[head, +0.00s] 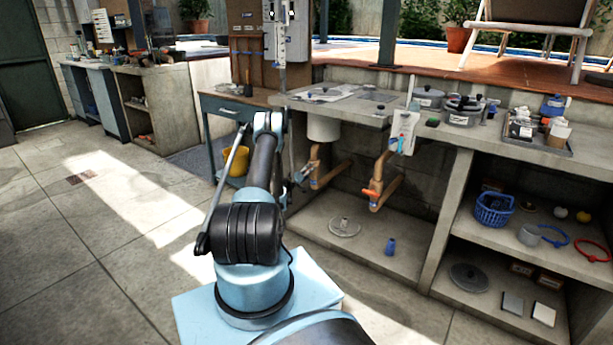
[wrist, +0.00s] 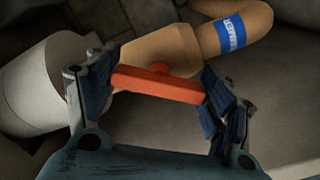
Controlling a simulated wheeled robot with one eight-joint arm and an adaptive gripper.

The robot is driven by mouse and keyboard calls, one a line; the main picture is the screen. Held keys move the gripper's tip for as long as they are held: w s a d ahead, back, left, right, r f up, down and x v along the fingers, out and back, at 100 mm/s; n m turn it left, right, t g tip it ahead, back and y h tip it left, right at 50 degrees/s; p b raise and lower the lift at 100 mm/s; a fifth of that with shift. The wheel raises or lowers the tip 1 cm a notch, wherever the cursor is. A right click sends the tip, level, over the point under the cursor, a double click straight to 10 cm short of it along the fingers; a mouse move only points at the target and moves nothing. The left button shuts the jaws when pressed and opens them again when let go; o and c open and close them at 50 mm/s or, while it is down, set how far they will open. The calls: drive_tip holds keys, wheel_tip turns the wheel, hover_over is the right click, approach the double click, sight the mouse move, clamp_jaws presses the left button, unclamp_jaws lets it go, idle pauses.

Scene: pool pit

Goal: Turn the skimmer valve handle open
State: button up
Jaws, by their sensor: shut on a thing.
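The skimmer valve handle (wrist: 157,84) is an orange bar on a tan pipe valve in the wrist view. It lies across the picture, tilted slightly, with its ends between my fingers. My gripper (wrist: 152,92) is shut on it, one finger at each end. A blue band reading "…IMMER" (wrist: 232,33) wraps the tan pipe (wrist: 200,42) beside it. In the head view my gripper (head: 304,173) is at the left pipe (head: 331,174) under the counter, and the handle there is hidden or too small to make out.
A white cylinder (head: 323,127) hangs above the left pipe. A second pipe with an orange handle (head: 371,192) stands to the right. A yellow bucket (head: 237,161) is left of the arm.

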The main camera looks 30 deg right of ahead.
drive_tip(key=n, duration=0.3)
drive_tip(key=shift+s+d, duration=0.15)
drive_tip(key=shift+n, duration=2)
drive_tip(key=o, duration=1.1)
drive_tip(key=shift+a, duration=0.2)
drive_tip(key=shift+a, duration=0.3)
drive_tip(key=shift+v, duration=3.4)
